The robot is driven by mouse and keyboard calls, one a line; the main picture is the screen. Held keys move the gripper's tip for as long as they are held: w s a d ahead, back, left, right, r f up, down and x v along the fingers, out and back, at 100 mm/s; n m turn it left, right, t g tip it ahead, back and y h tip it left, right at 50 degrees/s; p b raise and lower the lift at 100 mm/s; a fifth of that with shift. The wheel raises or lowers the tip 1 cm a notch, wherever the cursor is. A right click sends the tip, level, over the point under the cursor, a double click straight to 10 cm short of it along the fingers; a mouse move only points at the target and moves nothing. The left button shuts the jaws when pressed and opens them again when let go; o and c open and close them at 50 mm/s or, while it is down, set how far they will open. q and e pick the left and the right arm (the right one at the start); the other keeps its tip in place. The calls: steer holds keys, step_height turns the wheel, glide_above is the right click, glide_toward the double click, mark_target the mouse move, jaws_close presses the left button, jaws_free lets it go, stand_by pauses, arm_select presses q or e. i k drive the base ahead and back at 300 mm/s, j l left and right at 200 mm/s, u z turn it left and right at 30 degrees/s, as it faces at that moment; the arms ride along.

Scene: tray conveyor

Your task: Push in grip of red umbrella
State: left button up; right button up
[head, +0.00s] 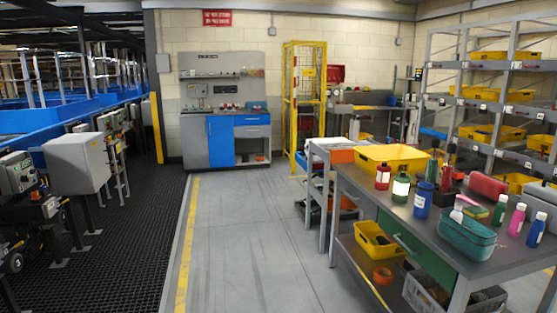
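I cannot clearly make out a red umbrella or its grip. A small upright red item (447,178) stands near the back of the metal worktable (442,234) at the right, among bottles; it is too small to tell what it is. A red rounded case (487,187) lies to its right on the same tabletop. Neither of my grippers is in the head view, so whether they are open or shut does not show.
The worktable also holds a yellow bin (392,158), several bottles, and a teal basket (466,234). Yellow bins fill the rack (425,90) behind. A yellow wire cage (303,95) and blue workbench (226,130) stand at the back. The grey floor (245,230) in the middle is clear.

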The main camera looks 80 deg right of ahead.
mark_target(451, 147)
steer(key=z, duration=3.85)
